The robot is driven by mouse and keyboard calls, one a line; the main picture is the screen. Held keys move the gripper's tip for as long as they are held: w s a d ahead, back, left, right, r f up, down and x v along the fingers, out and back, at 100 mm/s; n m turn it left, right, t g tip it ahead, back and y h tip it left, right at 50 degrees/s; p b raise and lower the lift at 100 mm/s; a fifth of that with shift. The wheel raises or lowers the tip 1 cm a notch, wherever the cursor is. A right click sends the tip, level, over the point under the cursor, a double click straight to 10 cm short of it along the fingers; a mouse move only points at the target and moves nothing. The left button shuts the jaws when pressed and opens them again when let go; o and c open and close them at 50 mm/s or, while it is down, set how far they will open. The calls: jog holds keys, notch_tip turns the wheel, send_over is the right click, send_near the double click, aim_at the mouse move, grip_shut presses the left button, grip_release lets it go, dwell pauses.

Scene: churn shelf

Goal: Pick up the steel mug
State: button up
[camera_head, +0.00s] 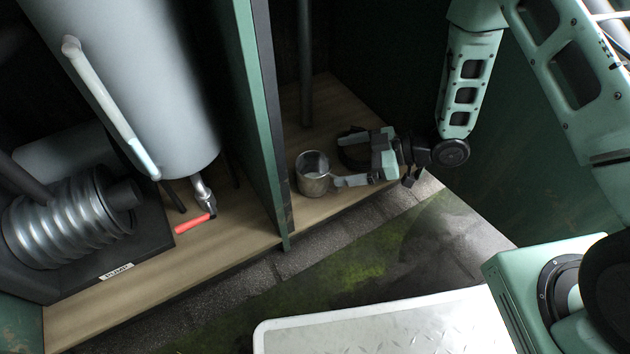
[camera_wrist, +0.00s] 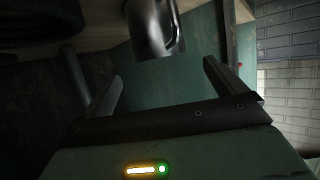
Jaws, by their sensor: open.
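The steel mug (camera_head: 313,176) stands upright on the wooden shelf, just right of the green divider panel. In the wrist view the mug (camera_wrist: 150,32) shows at top centre, with its handle on its right side. My gripper (camera_head: 338,181) is at the mug's right in the head view, its fingers pointing at it. In the wrist view my gripper (camera_wrist: 163,78) has its two fingers wide apart and nothing between them. The mug lies beyond the fingertips, roughly in line with the gap. Whether a fingertip touches the mug is not clear.
The green divider panel (camera_head: 262,120) stands close left of the mug. A dark round thing (camera_head: 352,148) lies behind my gripper. A vertical pipe (camera_head: 305,60) rises behind the mug. Left of the panel are a large grey tank (camera_head: 150,90), a red-handled tap (camera_head: 194,224) and a ribbed pump (camera_head: 65,220).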

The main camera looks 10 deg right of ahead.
aim_at(298, 168)
jog(key=b+x, duration=0.4)
jog(key=x, duration=0.3)
jog(key=shift+f, duration=0.2)
jog(key=shift+a, duration=0.35)
jog(key=c, duration=1.2)
